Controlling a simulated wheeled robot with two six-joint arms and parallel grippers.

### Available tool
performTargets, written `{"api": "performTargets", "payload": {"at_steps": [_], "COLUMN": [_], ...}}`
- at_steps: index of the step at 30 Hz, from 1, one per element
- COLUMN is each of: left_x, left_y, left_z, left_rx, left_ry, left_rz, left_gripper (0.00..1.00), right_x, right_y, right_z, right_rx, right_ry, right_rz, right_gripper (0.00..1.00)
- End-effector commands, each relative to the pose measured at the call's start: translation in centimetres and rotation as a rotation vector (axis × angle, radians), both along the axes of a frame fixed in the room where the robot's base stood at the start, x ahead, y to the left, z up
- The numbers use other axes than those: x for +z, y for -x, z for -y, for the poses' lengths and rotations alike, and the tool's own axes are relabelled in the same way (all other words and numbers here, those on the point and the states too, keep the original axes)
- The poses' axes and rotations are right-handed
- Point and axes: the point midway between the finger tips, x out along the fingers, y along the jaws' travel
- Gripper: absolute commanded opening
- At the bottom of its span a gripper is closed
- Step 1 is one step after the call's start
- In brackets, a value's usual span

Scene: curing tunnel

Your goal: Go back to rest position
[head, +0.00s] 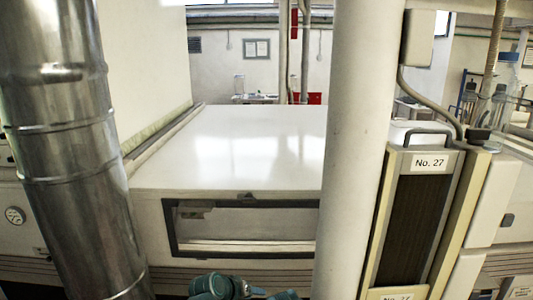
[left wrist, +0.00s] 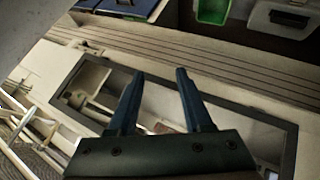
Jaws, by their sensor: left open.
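My left gripper (left wrist: 160,78) shows in the left wrist view with its two dark blue fingers apart. It is open, and nothing sits between the fingertips. Behind the fingers is the dark-framed window (left wrist: 232,115) of the machine front; I cannot tell how far off it is. In the head view only a teal piece of my arm shows at the bottom edge, below the framed window (head: 245,247). My right gripper is in neither view.
A white machine top (head: 235,150) fills the middle. A shiny metal duct (head: 65,160) stands left and a pale column (head: 352,150) right of centre. A "No. 27" panel (head: 430,163) is further right. A green bin (left wrist: 212,10) shows in the wrist view.

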Motion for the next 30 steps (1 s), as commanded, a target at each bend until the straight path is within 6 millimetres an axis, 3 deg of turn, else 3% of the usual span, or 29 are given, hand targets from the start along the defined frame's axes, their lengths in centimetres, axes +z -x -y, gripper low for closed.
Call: {"api": "performTargets", "payload": {"at_steps": [3,6,14,30], "left_x": [-2.9,-4.4,-6.0,-9.7], "left_y": [3.4,5.8,11.4,16.6], "left_z": [-3.7,-6.3,-12.6,-2.9], "left_rx": [-0.041,-0.057,-0.053,-0.33], "left_ry": [-0.165,-0.272,-0.485,-0.659], "left_rz": [-0.151,-0.258,-0.505,-0.54], "left_gripper": [0.5,0.5,0.5,0.5], "right_x": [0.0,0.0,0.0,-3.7], "right_y": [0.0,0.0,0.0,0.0], "right_z": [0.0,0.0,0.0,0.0], "right_rx": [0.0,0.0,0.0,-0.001], "right_ry": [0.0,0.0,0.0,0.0], "right_rz": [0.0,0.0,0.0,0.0], "right_gripper": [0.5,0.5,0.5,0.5]}}
